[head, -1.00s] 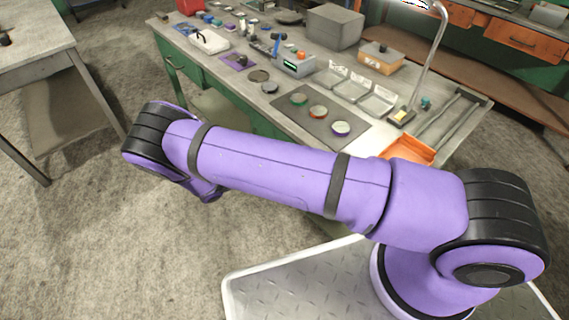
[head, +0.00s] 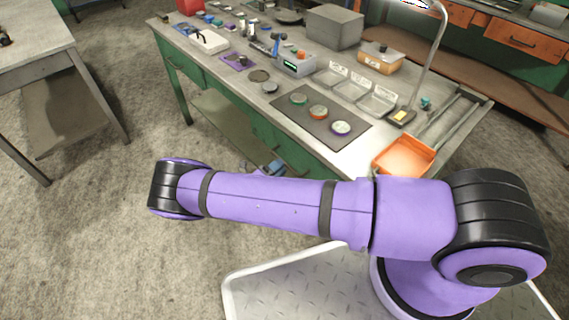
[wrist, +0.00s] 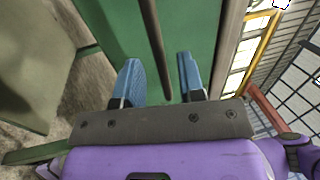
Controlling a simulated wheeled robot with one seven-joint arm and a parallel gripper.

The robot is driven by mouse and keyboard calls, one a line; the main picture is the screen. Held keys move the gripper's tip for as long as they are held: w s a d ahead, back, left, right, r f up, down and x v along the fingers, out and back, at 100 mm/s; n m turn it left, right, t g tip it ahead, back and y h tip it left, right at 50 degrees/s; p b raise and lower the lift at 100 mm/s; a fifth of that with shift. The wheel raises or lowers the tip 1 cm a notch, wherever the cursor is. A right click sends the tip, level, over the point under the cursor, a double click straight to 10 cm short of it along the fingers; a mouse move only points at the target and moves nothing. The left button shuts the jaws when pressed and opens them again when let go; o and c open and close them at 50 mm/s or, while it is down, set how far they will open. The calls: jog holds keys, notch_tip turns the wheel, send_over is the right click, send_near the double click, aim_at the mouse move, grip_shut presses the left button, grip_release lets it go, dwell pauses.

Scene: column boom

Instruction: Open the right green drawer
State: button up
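The right green drawer (head: 268,138) is in the front of the workbench, under its top, partly hidden behind my arm. It appears closed. Its green front (wrist: 190,28) fills the middle of the wrist view, with a dark bar handle (wrist: 153,45) running across it. My gripper (wrist: 158,78) has two blue fingers spread apart, one on each side of the handle in the picture. I cannot tell whether they touch it. In the head view my gripper (head: 266,168) shows small and blue near the drawer front, partly behind my purple arm.
Another green drawer (head: 183,72) is at the left. Open floor (head: 90,230) lies left of my arm.

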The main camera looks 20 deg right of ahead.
jog(key=shift+x, duration=1.45)
grip_shut()
